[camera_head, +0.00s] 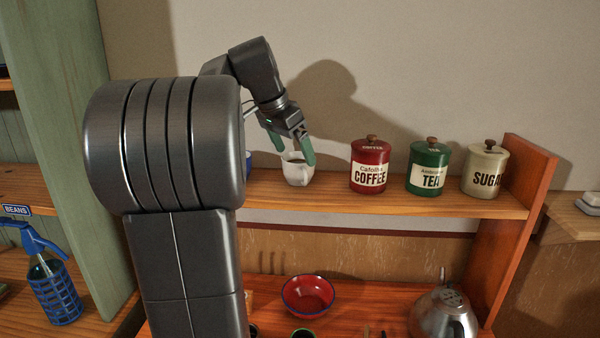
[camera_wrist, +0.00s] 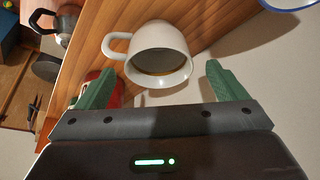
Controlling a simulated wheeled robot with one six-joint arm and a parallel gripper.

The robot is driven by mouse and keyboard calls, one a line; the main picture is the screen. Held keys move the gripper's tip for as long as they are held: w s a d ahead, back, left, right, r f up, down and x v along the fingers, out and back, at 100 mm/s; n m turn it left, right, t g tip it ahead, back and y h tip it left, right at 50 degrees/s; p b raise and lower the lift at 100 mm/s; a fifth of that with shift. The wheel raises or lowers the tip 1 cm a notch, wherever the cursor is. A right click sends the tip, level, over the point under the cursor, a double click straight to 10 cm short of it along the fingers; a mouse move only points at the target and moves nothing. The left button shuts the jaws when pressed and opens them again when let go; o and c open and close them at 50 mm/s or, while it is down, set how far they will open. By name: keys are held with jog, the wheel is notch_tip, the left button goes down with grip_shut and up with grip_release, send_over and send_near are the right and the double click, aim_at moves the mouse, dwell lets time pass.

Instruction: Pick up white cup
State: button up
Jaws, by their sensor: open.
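The white cup (camera_head: 297,170) stands on the upper wooden shelf, left of the red coffee canister. In the wrist view the white cup (camera_wrist: 150,50) shows its open mouth, with something brown inside and its handle at the left. My gripper (camera_head: 291,158) is right above the cup in the head view, with one green finger in front of the wall beside the cup's rim. In the wrist view my gripper (camera_wrist: 155,84) is open, with its green fingers apart and the cup beyond and between them. I cannot tell whether a finger touches the cup.
The red coffee canister (camera_head: 370,165), green tea canister (camera_head: 428,168) and cream sugar canister (camera_head: 485,170) stand to the right on the shelf (camera_head: 400,203). A blue-rimmed item (camera_head: 248,160) is partly hidden left of the cup.

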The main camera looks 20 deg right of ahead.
aim_at(299, 164)
jog(key=x, duration=0.5)
jog(key=shift+s, duration=0.1)
jog(key=c, duration=1.1)
